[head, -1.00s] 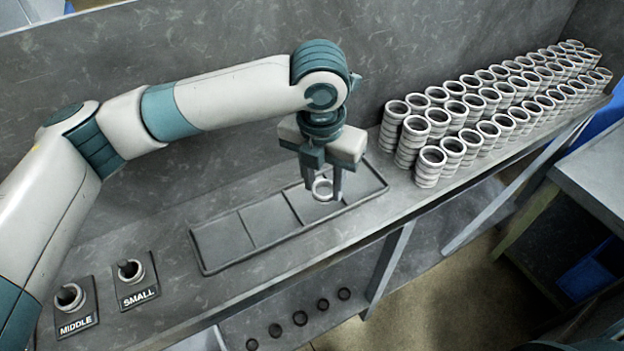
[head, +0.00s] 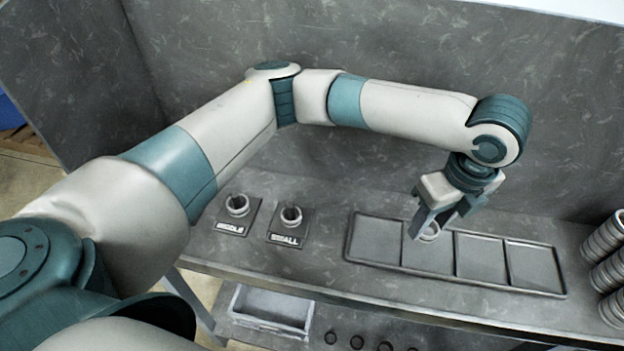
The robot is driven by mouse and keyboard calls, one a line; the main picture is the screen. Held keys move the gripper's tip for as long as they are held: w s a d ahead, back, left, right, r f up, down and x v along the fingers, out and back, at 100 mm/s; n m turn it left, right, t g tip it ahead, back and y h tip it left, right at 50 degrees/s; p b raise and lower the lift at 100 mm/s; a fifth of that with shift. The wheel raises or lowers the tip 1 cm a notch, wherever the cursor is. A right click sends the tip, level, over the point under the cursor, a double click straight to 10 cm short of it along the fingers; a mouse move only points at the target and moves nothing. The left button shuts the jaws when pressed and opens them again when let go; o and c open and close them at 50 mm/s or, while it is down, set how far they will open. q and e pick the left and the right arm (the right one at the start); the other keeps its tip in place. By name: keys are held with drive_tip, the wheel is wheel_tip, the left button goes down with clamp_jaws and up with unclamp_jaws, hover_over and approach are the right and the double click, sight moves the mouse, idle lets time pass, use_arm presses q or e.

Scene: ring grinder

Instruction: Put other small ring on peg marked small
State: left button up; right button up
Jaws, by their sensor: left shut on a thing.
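My left gripper (head: 432,226) is shut on a light metal small ring (head: 430,233). It holds the ring over the tray, around the second compartment from the left; the ring is partly hidden by the fingers. The peg marked SMALL (head: 291,215) stands on a dark labelled plate to the left of the gripper, with a light ring around it. The peg marked MIDDLE (head: 237,204) is farther left, also with a ring around it. My right gripper is not in view.
The long divided tray (head: 374,259) looks otherwise empty. Stacks of rings (head: 606,273) stand at the right edge. A grey wall (head: 380,150) rises behind the bench. Below are a light bin (head: 270,308) and several dark rings (head: 357,342). The bench between SMALL and the tray is clear.

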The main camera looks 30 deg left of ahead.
use_arm(q)
drive_tip(key=s+a+f+n+g, duration=0.1)
drive_tip(key=s+a+n, duration=0.1)
drive_tip(key=a+n, duration=0.7)
drive_tip(key=s+a+f+n+g+h, duration=0.1)
drive_tip(key=s+a+n, duration=0.1)
drive_tip(key=a+n, duration=0.7)
drive_tip(key=n, duration=0.7)
drive_tip(key=shift+a+f+n+b, duration=0.2)
drive_tip(key=shift+f+n+b, duration=0.1)
drive_tip(key=shift+n+b, duration=0.1)
drive_tip(key=shift+s+a, duration=0.1)
drive_tip(key=shift+s, duration=0.05)
